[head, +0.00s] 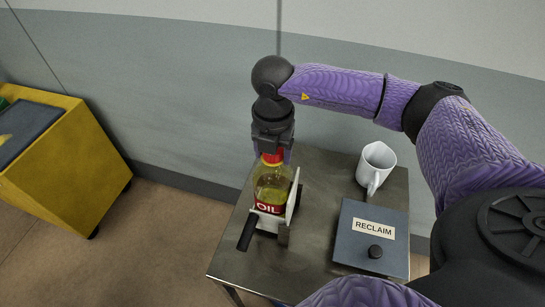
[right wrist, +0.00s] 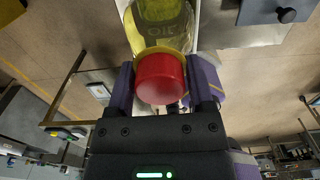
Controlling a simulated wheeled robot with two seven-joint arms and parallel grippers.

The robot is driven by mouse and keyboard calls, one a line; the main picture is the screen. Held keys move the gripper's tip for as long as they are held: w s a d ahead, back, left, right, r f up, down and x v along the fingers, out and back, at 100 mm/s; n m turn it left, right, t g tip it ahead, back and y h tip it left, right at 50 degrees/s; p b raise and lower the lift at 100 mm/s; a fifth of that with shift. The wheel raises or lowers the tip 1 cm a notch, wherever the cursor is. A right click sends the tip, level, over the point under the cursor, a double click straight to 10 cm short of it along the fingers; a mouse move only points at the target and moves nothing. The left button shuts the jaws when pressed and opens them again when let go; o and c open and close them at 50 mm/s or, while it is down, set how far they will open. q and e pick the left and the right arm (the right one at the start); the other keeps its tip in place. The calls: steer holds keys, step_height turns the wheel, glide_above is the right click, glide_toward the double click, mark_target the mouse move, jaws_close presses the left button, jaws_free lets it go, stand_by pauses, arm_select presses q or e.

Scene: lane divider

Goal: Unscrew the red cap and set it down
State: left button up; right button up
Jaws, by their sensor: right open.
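The red cap (head: 272,156) sits on top of a clear bottle (head: 271,186) of yellow oil with a red OIL label. The bottle stands upright in a pale clamp-like holder (head: 291,204) with a black handle, on a small metal table. My right gripper (head: 272,150) points down over the cap. In the right wrist view the red cap (right wrist: 160,78) lies between the two open fingers (right wrist: 161,88); whether either finger touches it I cannot tell. My left gripper is not in view.
A white mug (head: 375,166) and a grey box labelled RECLAIM (head: 357,249) with a black knob stand on the table (head: 322,180) to the right of the bottle. A yellow cart (head: 75,170) stands on the floor at the left.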

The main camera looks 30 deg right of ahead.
steer(key=c, duration=0.5)
steer(key=n, duration=0.5)
steer(key=shift+r, duration=0.1)
steer(key=shift+c, duration=0.3)
steer(key=n, duration=0.7)
steer(key=o, duration=0.7)
